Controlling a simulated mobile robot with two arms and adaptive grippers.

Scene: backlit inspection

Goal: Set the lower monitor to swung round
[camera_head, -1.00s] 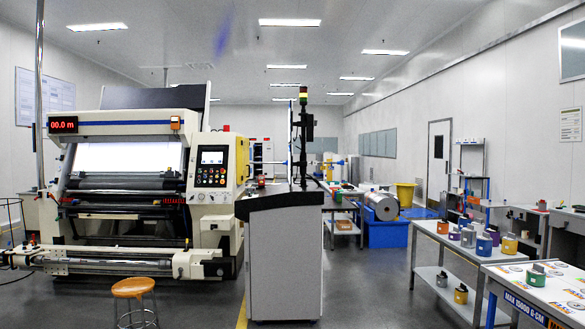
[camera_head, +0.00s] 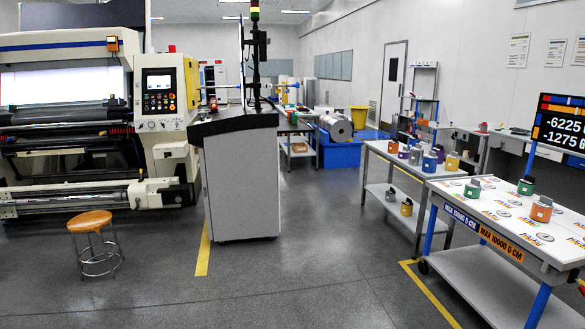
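A grey console cabinet (camera_head: 240,185) with a dark top (camera_head: 233,122) stands left of centre. A dark pole (camera_head: 255,65) with a signal light (camera_head: 254,12) rises from it. A thin upright panel (camera_head: 241,62) beside the pole is seen almost edge-on. It looks like a monitor side, but I cannot tell the upper from the lower monitor, nor see a screen face. Neither of my grippers is in view.
A large machine with a control panel (camera_head: 160,90) stands at left, with an orange-topped stool (camera_head: 89,221) before it. At right are a white worktable (camera_head: 470,207) and a table behind it (camera_head: 377,147). The floor (camera_head: 310,245) between is clear.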

